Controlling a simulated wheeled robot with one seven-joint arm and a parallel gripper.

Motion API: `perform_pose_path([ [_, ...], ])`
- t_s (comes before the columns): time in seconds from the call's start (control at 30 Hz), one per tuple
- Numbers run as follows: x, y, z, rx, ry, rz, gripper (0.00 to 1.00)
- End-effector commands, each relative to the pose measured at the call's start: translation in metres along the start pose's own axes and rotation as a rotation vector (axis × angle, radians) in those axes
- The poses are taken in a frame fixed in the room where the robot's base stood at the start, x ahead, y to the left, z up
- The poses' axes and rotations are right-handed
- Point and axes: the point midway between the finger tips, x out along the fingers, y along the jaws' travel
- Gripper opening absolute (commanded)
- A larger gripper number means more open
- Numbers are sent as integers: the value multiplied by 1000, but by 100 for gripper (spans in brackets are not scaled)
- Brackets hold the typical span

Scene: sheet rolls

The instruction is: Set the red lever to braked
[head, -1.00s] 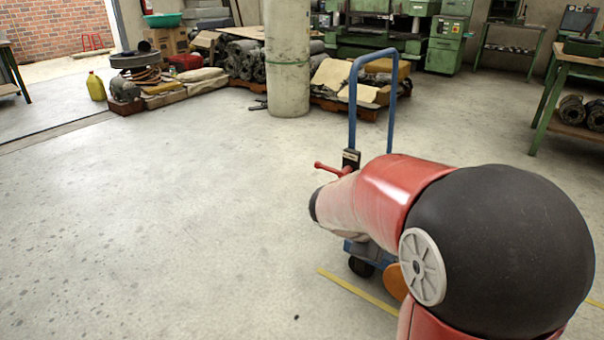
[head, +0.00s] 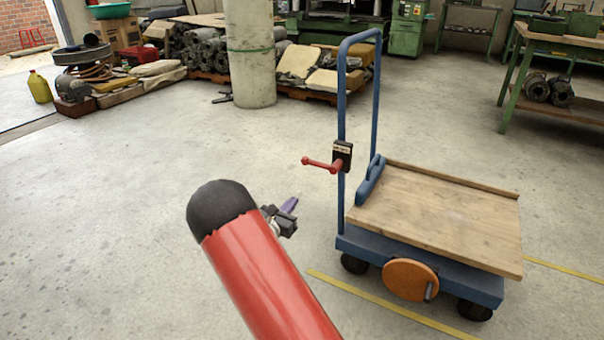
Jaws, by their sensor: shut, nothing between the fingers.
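The red lever (head: 321,164) is a short red handle with a knob at its left end. It sticks out to the left from a dark bracket (head: 342,153) on the near upright of a blue-framed cart (head: 340,205). The writing on the bracket is too small to read. My gripper (head: 290,205) is left of the cart and below the lever, apart from both. Its purple fingers look shut and empty, and they point up and to the right. My arm hides part of the gripper's wrist.
The cart has a bare wooden deck (head: 440,215), dark wheels and an orange disc (head: 410,280) on its near side. Yellow lines mark the floor by it. A pillar (head: 250,60) and piled goods stand behind. The floor left of the cart is clear.

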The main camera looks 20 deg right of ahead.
Motion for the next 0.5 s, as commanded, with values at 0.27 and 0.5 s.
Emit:
perform_pose_path([
  [0.27,1,0,1,2,0,-1,0],
  [0.5,25,-1,1,4,0,-4,0],
])
